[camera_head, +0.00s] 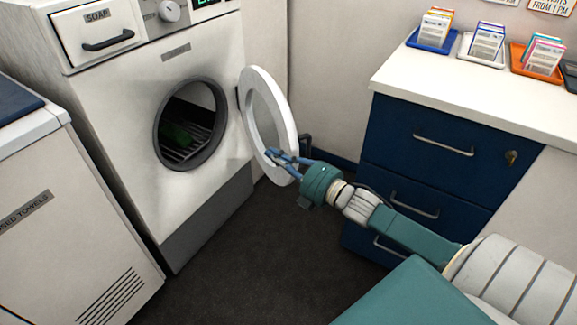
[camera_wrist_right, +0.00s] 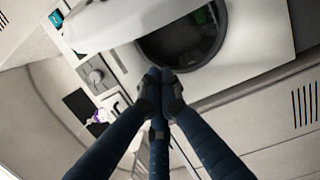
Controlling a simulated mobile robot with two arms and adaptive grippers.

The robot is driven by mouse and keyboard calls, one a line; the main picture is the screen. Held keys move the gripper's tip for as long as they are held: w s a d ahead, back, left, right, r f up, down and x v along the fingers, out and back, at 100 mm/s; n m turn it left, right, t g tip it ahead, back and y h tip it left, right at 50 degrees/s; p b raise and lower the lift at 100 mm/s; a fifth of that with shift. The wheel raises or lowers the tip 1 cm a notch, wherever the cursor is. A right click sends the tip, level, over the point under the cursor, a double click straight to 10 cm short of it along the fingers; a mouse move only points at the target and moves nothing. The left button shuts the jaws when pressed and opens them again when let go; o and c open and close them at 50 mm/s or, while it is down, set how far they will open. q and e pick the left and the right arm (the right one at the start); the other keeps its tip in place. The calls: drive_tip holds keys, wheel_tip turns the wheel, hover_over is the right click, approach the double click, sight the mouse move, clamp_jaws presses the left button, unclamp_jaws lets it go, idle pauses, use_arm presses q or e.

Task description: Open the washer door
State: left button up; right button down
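The washer (camera_head: 205,120) stands at the upper left with its round white door (camera_head: 284,112) swung well open to the right. The dark round opening (camera_head: 190,125) is exposed, with something green inside. My right gripper (camera_head: 273,154) is at the lower part of the open door, on the side facing the opening. In the right wrist view its fingers (camera_wrist_right: 160,76) come together at the tips with nothing visible between them. The door (camera_wrist_right: 125,22) shows above them there, beside the opening (camera_wrist_right: 185,40). I cannot tell whether the fingers touch the door. My left gripper is not in view.
A blue drawer cabinet (camera_head: 425,155) with a white top stands right of the door, close to my right arm. A towel bin (camera_head: 65,215) stands left of the washer. The dark floor (camera_head: 260,260) in front is clear.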

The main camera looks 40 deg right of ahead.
sight(289, 152)
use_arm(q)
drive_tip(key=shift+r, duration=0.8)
use_arm(e)
drive_tip(key=shift+s+d, duration=0.2)
drive_tip(key=shift+d, duration=0.8)
drive_tip(key=shift+s+d, duration=0.2)
drive_tip(key=shift+d, duration=0.75)
